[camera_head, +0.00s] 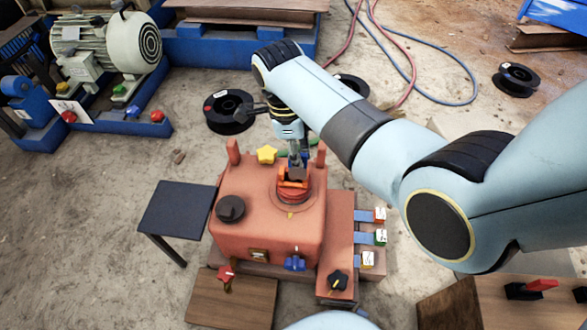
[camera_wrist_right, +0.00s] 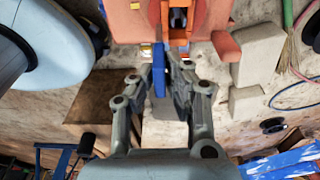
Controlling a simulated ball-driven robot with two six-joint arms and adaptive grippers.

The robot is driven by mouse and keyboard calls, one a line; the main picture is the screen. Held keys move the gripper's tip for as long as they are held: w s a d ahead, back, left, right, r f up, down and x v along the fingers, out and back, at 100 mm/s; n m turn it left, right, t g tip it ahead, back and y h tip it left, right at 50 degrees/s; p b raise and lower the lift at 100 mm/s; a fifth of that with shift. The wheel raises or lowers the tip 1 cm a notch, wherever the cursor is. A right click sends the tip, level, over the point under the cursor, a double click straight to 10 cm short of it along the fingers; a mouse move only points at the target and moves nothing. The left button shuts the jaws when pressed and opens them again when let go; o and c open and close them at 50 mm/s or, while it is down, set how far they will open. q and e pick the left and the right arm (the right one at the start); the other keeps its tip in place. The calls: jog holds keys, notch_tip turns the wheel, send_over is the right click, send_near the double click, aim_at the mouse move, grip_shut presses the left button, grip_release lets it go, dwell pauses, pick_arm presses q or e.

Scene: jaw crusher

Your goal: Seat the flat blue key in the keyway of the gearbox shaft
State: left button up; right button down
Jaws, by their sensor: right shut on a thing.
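The flat blue key (camera_wrist_right: 158,70) is between the fingers of my right gripper (camera_wrist_right: 160,82) in the right wrist view, long side in line with the fingers. In the head view the right gripper (camera_head: 296,154) points down just behind the gearbox shaft (camera_head: 294,174), and the key is mostly hidden there. The shaft sits in a red-orange collar on top of the red gearbox (camera_head: 255,205). The dark shaft end (camera_wrist_right: 179,18) shows at the top of the wrist view, apart from the key in the picture. The keyway is too small to make out. My left gripper is not in view.
A black knob (camera_head: 230,208) is on the gearbox top. A small dark table (camera_head: 177,209) stands left of it. Black spools (camera_head: 229,111) and hoses lie behind on the floor.

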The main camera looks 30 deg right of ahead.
jog(key=w+f+b, duration=0.2)
jog(key=f, duration=0.1)
jog(key=f+b, duration=0.1)
jog(key=shift+w+d+f, duration=0.35)
jog(key=shift+w, duration=0.05)
jog(key=shift+f, duration=0.55)
jog(key=c, duration=1.4)
grip_release()
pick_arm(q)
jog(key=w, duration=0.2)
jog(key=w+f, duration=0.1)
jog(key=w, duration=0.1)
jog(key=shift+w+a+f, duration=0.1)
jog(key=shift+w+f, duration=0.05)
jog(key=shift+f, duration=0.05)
pick_arm(e)
jog(key=shift+o, duration=0.2)
